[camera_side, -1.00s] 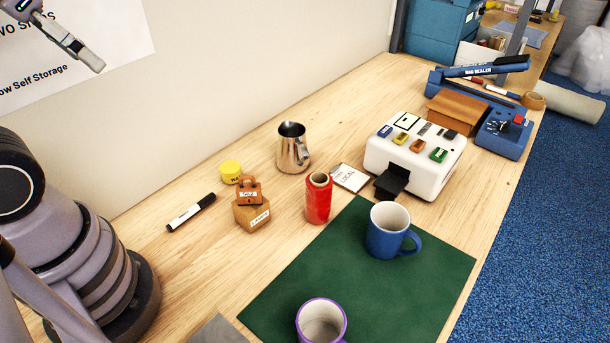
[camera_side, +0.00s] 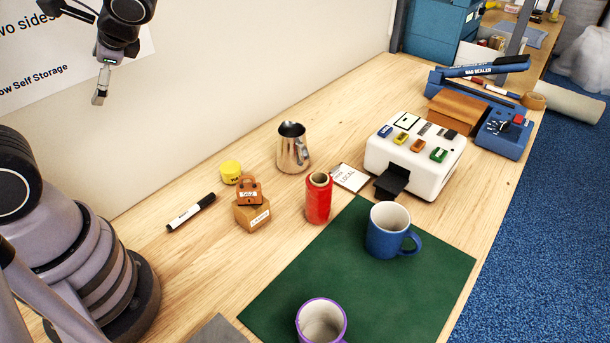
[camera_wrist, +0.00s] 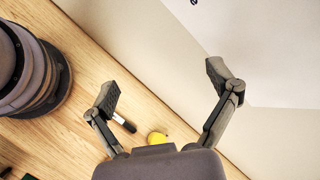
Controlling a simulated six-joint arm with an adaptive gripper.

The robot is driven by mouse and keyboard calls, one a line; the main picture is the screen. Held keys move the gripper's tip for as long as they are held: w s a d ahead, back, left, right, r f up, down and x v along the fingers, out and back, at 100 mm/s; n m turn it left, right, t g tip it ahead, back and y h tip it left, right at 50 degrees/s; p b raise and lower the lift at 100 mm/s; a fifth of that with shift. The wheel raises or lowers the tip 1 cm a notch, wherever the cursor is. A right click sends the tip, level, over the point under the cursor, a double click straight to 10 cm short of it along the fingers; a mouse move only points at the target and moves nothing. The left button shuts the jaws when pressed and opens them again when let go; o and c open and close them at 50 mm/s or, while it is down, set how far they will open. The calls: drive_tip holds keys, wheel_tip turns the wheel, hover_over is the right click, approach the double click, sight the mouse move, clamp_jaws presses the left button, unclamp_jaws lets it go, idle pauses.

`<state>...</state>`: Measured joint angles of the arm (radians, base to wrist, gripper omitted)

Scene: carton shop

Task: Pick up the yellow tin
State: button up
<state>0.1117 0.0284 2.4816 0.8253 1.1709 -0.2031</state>
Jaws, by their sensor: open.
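The yellow tin (camera_side: 231,172) is a small round tin standing on the wooden bench, close to the wall. It is just behind an orange padlock and right of a black-and-white marker. In the wrist view the tin (camera_wrist: 158,138) is partly hidden behind my gripper's body, low between the fingers. My gripper (camera_side: 101,88) is high above the bench at upper left, in front of the wall poster, well apart from the tin. In the wrist view its two fingers (camera_wrist: 164,83) are spread wide with nothing between them.
A padlock (camera_side: 249,190) sits on a small cardboard box (camera_side: 252,214) beside the tin. A blue mug (camera_side: 388,232) and purple-rimmed mug (camera_side: 321,322) are on the green mat (camera_side: 290,275).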

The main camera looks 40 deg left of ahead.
drive_tip(key=w+a+f+m+t+y, duration=0.2)
drive_tip(key=w+a+f+m+y, duration=0.1)
drive_tip(key=w+f+m+y, duration=0.35)
drive_tip(key=m+t+h, duration=0.3)
drive_tip(key=m+t, duration=0.7)
drive_tip(key=m, duration=0.3)
hover_over(228, 173)
drive_tip(key=s+a, duration=0.2)
drive_tip(key=a, duration=0.1)
wheel_tip(228, 173, down, 12)
drive_tip(key=f, duration=0.1)
drive_tip(key=d+f+m+h, duration=0.1)
drive_tip(key=f, duration=0.2)
drive_tip(key=s+d+f+m+t+h, duration=0.1)
drive_tip(key=d+f+h, duration=0.1)
drive_tip(key=f, duration=0.1)
drive_tip(key=d+f+m+h, duration=0.1)
drive_tip(key=f+m, duration=0.1)
drive_tip(key=f, duration=0.2)
drive_tip(key=shift+s+d+t+h, duration=0.25)
drive_tip(key=shift+s+d+t, duration=0.05)
drive_tip(key=shift+s+d, duration=0.1)
drive_tip(key=shift+w+f, duration=0.15)
drive_tip(key=shift+f, duration=0.1)
drive_tip(key=x, duration=0.7)
drive_tip(key=shift+w+d+f, duration=0.1)
drive_tip(key=shift+w+d, duration=0.05)
drive_tip(key=shift+d, duration=0.1)
drive_tip(key=c, duration=1.3)
